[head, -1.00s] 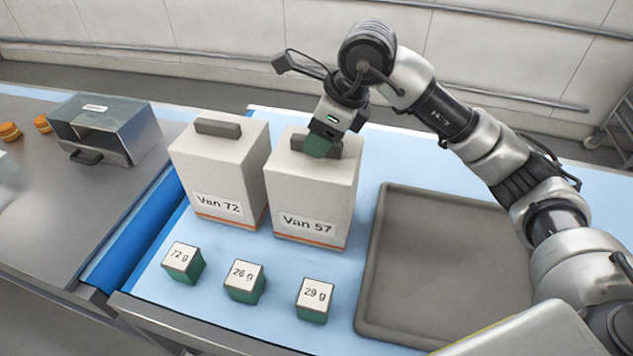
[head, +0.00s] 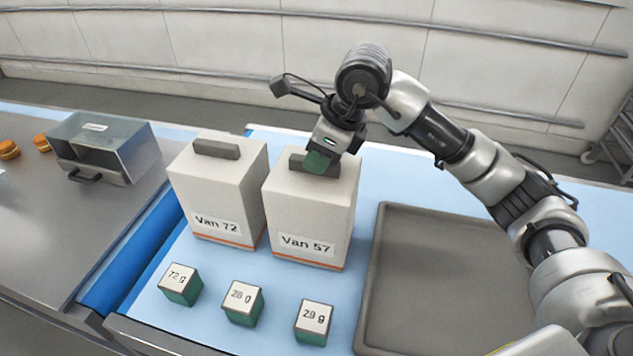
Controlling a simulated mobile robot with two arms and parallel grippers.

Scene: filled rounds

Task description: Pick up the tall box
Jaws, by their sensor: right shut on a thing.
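Two tall pale boxes with dark top handles stand side by side on the blue mat. The left one, labelled Van 72 (head: 215,195), stands free. The right one, labelled Van 57 (head: 308,215), stands upright below my right gripper (head: 320,162). The right gripper comes down from above and is shut on the dark handle (head: 299,163) of the Van 57 box. Its green fingertips cover part of that handle. The box's base appears to rest on the mat. My left gripper is not in view.
Three small green weight blocks, the 72 g (head: 181,284), 26 g (head: 243,302) and 29 g (head: 313,322), stand in front of the boxes. An empty grey tray (head: 435,270) lies to the right. A metal open-fronted container (head: 106,147) stands on the left counter.

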